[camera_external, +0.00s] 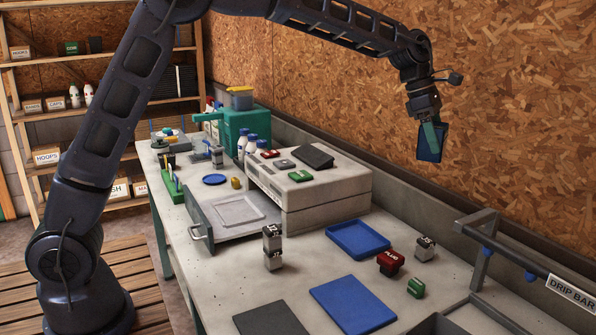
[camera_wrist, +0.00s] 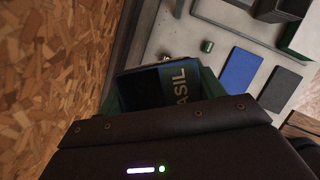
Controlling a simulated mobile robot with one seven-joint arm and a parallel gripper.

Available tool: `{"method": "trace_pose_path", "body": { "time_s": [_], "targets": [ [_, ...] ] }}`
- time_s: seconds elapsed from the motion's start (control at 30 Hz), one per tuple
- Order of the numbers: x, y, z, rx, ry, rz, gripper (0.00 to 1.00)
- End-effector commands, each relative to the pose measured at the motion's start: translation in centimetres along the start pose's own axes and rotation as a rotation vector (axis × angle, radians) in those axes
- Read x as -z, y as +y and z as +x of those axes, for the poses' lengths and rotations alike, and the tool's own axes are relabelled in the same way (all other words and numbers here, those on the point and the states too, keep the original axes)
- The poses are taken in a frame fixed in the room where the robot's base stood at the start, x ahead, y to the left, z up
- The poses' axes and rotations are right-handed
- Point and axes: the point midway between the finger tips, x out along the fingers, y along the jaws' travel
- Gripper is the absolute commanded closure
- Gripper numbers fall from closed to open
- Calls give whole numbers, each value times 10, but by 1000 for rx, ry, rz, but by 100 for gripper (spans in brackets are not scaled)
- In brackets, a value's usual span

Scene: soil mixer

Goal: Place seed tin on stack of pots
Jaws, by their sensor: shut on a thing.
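The seed tin (camera_external: 433,143) is a dark blue box held in my gripper (camera_external: 430,126). It hangs tilted, high above the right side of the workbench, in front of the chipboard wall. In the wrist view the tin (camera_wrist: 155,88) sits between the green fingers of my gripper (camera_wrist: 158,84), and pale letters reading "ASIL" show on it. The gripper is shut on it. I cannot pick out a stack of pots for certain.
A blue tray (camera_external: 358,239), a red block (camera_external: 390,263), a grey block (camera_external: 424,249) and a green block (camera_external: 415,288) lie below right. A blue mat (camera_external: 352,305) is in front. A grey drawer unit (camera_external: 335,203) and a drip bar (camera_external: 570,290) flank them.

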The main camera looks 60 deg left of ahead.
Motion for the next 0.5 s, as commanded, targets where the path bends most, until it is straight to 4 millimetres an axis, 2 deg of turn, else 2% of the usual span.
{"method": "trace_pose_path", "body": {
  "time_s": [0.03, 0.2, 0.37, 0.5],
  "targets": [
    [-13, -21, 2, 12, 0, 30, 58],
    [-49, -87, 12, 51, 1, 125, 58],
    [-75, -151, 18, 86, 4, 213, 58],
    [-94, -210, 22, 117, 7, 294, 58]
  ]
}}
